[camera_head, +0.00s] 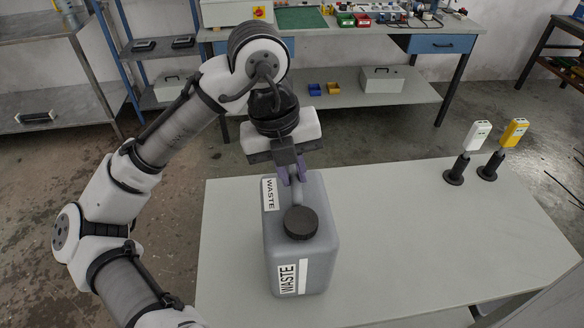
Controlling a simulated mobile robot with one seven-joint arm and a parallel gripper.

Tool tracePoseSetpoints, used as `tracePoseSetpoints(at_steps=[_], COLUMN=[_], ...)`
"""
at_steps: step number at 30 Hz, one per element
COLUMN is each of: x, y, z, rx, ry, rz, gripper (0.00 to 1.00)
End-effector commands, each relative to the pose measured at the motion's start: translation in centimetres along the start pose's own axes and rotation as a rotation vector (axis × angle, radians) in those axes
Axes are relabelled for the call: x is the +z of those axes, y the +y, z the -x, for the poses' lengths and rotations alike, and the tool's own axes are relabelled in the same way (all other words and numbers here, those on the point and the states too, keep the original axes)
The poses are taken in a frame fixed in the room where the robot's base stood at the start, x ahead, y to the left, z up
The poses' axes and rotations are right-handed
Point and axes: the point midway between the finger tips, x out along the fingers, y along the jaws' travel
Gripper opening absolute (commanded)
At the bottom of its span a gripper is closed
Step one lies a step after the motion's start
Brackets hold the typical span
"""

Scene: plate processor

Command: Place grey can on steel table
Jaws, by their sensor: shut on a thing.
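The grey can (320,240), with a black cap and white WASTE labels, is upright at the light grey table in front of me. Whether its base touches the tabletop or hangs just above it, I cannot tell. My gripper (293,177) points down from above and is shut on the can's top handle, behind the cap. The fingers partly hide the handle. A steel table (32,28) with a lower shelf stands at the far left, behind my arm, and is cut off by the picture edge.
The light grey table (420,240) is mostly clear. A white device (477,135) and a yellow device (514,132) stand on black holders at its back right. A cluttered workbench (345,28) and a blue-framed shelf (155,47) are behind. Concrete floor (170,215) lies between.

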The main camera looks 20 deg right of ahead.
Motion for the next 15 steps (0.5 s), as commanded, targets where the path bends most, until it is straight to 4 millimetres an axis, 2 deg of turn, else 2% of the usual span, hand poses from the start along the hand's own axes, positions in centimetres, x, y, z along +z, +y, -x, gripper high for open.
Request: tracePoseSetpoints(at_steps=[12,13,15], x=[-0.02,-0.02,-0.02], y=[0.13,0.11,0.11], z=[-0.62,-0.52,-0.50], rx=[0.000,0.000,0.001], ry=[0.000,0.000,0.000], rz=[0.000,0.000,0.000], gripper=[0.00,0.19,0.29])
